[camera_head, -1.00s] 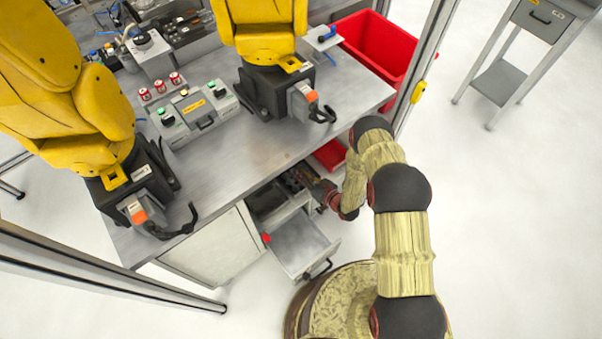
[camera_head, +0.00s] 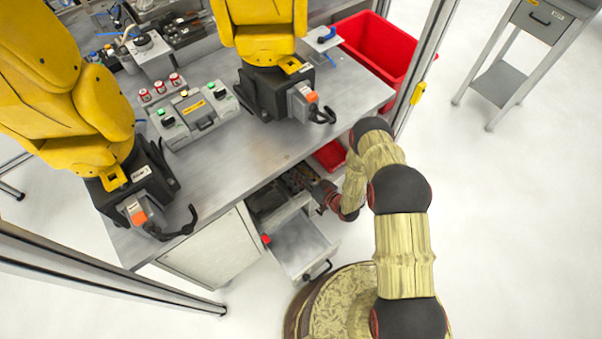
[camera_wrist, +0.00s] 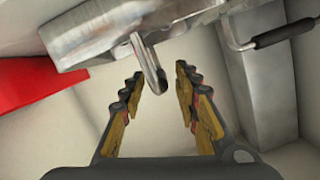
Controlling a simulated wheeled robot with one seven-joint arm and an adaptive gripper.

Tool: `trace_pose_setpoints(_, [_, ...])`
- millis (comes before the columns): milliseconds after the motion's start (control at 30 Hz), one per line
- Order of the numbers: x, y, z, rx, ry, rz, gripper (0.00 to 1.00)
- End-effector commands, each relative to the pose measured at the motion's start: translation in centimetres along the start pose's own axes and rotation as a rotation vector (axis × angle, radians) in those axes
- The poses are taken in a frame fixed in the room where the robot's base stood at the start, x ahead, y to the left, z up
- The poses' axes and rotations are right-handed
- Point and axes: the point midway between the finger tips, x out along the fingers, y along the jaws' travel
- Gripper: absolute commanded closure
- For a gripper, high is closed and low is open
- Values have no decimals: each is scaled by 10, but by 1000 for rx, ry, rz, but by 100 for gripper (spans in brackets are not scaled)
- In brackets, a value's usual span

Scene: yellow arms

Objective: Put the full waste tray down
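The handle hangs in line with the gap between the fingers. In the head view, my wrist reaches under the table edge beside the open drawer, and the fingers are hard to make out there.
The open drawer (camera_head: 300,250) sticks out below the table (camera_head: 235,165). A red bin (camera_head: 329,154) is under the table and a larger red bin (camera_head: 375,45) behind it. Yellow arms stand on the table. Open floor (camera_head: 520,220) lies at right.

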Motion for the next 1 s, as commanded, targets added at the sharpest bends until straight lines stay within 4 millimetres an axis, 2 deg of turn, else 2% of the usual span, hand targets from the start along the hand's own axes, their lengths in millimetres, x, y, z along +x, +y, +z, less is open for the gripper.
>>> trace_pose_setpoints(67, [-1, -1, -4, 0, 0, 0, 68])
trace_pose_setpoints(167, [-15, 0, -3, 1, -1, 3, 68])
trace_pose_setpoints(500, [-85, 0, -4, 3, 0, 4, 68])
trace_pose_setpoints(600, [-101, 0, -4, 2, 1, 3, 68])
trace_pose_setpoints(800, [-118, 0, -3, 1, 1, 2, 68])
trace_pose_setpoints(1000, [-121, -1, -2, 0, 0, -1, 68])
